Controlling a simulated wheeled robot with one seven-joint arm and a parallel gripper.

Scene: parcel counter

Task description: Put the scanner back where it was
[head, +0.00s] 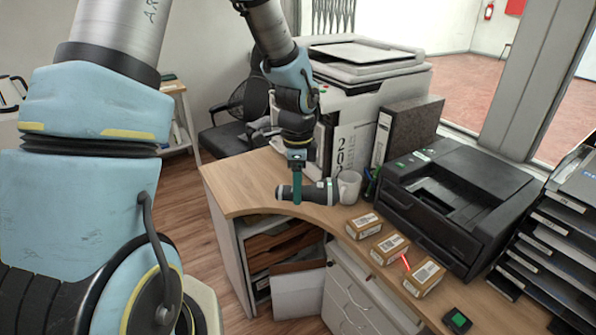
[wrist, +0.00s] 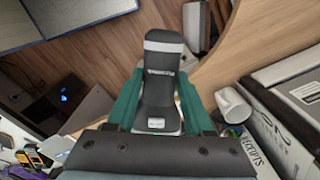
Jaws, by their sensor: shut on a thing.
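The scanner (head: 320,193) is a dark grey and black handheld device with a light grey band. My gripper (head: 298,188) is shut on it, with its green fingers on either side of the body. In the head view the scanner lies roughly level, low over the wooden counter near its curved front edge. I cannot tell whether it touches the counter. The wrist view shows the scanner (wrist: 163,78) between the two green fingers, pointing away from the camera. A small dark device with a green face (head: 457,320) sits on the counter at the lower right.
A white mug (head: 348,187) stands just right of the scanner. Three labelled boxes (head: 389,248) line the front edge, with a red mark near the nearest one. A black printer (head: 455,200), a binder (head: 405,130) and stacked trays (head: 548,235) fill the back and right. The counter's left end is clear.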

